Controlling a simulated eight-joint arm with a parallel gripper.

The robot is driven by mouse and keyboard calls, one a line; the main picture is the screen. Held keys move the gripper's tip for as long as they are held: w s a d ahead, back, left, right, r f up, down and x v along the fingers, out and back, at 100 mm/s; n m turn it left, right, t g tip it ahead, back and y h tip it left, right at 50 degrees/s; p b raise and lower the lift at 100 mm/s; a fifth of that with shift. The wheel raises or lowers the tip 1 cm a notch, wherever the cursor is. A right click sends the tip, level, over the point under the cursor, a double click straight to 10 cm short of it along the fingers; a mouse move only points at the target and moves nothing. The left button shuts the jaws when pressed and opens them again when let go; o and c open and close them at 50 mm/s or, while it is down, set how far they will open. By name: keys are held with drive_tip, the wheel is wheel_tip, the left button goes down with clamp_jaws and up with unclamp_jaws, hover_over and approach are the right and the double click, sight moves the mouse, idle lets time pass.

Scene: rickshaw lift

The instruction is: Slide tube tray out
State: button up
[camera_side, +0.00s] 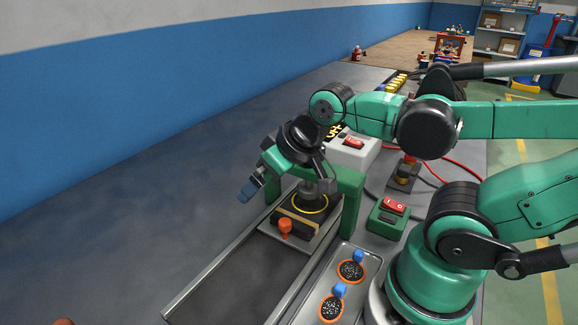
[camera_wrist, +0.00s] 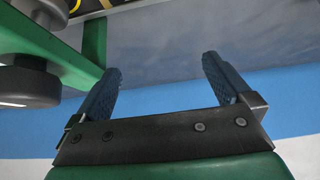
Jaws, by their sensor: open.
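A flat slide piece (camera_side: 272,236) with an upright orange knob (camera_side: 285,228) sits in a long grey metal channel (camera_side: 215,276); I take this piece to be the tube tray, but no tubes can be made out. Its back part lies under a green arch frame (camera_side: 348,185), below a dark cylindrical head and a yellow ring (camera_side: 310,203). My gripper (camera_side: 250,188) is above and left of the knob, apart from it, with blue fingertips pointing down-left. In the wrist view my gripper (camera_wrist: 165,75) is open, with nothing between the fingers.
The green frame also shows in the wrist view (camera_wrist: 35,40), close on the left. A metal plate with two orange-rimmed dark discs (camera_side: 351,270) lies right of the channel. A green switch box (camera_side: 388,215) and a white switch box (camera_side: 352,152) stand behind. The bench left of the channel is clear.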

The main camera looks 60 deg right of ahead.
sight(285, 221)
drive_tip(key=c, duration=0.4)
drive_tip(key=shift+d+f+g, duration=0.15)
drive_tip(key=shift+g, duration=0.25)
drive_tip(key=shift+c, duration=0.6)
drive_tip(key=f+m+g, duration=0.1)
drive_tip(key=d+f+m+g, duration=0.1)
drive_tip(key=g, duration=0.1)
drive_tip(key=s+f+m+g, duration=0.1)
drive_tip(key=g, duration=0.1)
drive_tip(key=shift+d+m, duration=0.3)
drive_tip(key=shift+d, duration=0.05)
drive_tip(key=shift+s+d+f+m+g, duration=0.2)
drive_tip(key=shift+s+f+m+g, duration=0.15)
drive_tip(key=shift+g, duration=0.25)
drive_tip(key=shift+f, duration=2.8)
clamp_jaws()
